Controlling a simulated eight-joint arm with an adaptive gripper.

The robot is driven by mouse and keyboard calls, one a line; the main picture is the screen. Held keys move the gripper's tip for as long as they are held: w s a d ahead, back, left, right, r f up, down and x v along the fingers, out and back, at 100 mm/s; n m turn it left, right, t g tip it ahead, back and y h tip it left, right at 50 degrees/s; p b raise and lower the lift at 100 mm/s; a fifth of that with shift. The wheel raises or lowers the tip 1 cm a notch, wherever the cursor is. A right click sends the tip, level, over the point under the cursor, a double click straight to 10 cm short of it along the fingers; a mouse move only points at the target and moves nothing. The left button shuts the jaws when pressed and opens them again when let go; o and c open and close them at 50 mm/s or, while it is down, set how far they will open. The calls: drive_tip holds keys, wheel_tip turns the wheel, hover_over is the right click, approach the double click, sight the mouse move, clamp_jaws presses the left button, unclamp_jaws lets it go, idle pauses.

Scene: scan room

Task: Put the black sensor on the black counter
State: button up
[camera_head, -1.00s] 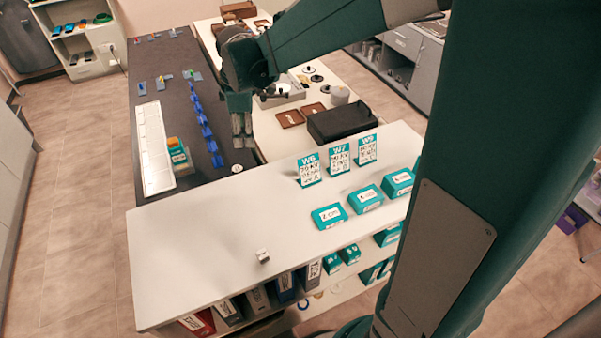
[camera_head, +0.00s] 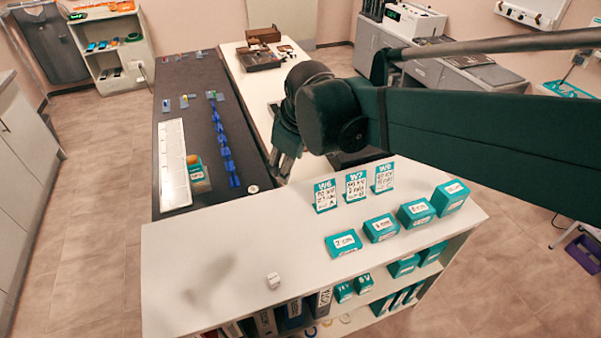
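I cannot pick out a black sensor for certain in this view. The black counter (camera_head: 188,131) is the long dark top at the left, running away from me. My gripper (camera_head: 279,176) points down beside the counter's right edge, over or near the white table. Its fingers are small and dark, and I cannot tell whether they are apart or hold anything. My arm hides much of the white table (camera_head: 249,78) behind it. A black box (camera_head: 346,159) on that table shows only partly below my arm.
The counter holds a white tray (camera_head: 172,165), blue pieces (camera_head: 223,145) and a teal-and-orange box (camera_head: 197,175).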

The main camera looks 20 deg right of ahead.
drive_tip(key=s+d+f+m+t, duration=0.1)
drive_tip(key=s+d+m+t, duration=0.1)
drive_tip(key=s+m, duration=0.5)
drive_tip(key=s, duration=0.6)
drive_tip(key=shift+s+t, duration=0.25)
drive_tip(key=shift+t, duration=0.05)
drive_tip(key=shift+d+f, duration=0.1)
drive_tip(key=shift+f, duration=0.1)
wheel_tip(320, 180, down, 16)
drive_tip(key=b, duration=1.6)
drive_tip(key=shift+r, duration=0.15)
